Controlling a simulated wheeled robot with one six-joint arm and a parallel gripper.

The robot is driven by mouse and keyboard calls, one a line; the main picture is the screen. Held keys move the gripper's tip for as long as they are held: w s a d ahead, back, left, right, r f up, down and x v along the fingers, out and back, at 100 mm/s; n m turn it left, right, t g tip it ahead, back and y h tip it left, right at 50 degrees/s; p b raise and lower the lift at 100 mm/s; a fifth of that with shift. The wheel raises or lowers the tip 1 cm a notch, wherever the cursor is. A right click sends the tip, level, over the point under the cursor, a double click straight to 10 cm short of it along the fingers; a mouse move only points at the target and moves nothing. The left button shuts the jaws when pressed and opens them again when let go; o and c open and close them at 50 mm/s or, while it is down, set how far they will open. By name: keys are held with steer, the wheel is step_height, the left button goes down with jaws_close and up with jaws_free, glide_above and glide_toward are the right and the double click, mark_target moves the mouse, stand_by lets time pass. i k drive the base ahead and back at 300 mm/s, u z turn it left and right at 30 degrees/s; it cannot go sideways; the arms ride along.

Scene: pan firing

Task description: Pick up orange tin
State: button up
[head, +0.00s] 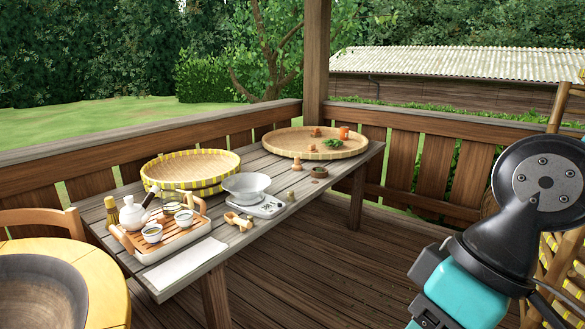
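A small orange tin (343,132) stands upright in the large round woven tray (280,150) at the far end of the wooden table. It is near the tray's back right edge. Green leaves (332,144) and a few small brown pieces lie in the same tray. Part of my arm, black and teal, shows at the right edge of the picture, well apart from the table. My gripper's fingers do not show.
On the table (138,190) are a yellow-rimmed basket (191,172), a scale (254,204) with a bowl (246,184), and a tea tray (160,240). Deck floor (320,260) is clear right of the table. Railings enclose the back.

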mark_target(345, 130)
steer(key=z, duration=0.45)
steer(key=i, duration=1.85)
steer(key=z, duration=0.45)
steer(key=i, duration=2.1)
steer(key=u, duration=0.65)
steer(key=i, duration=1.45)
steer(key=u, duration=0.4)
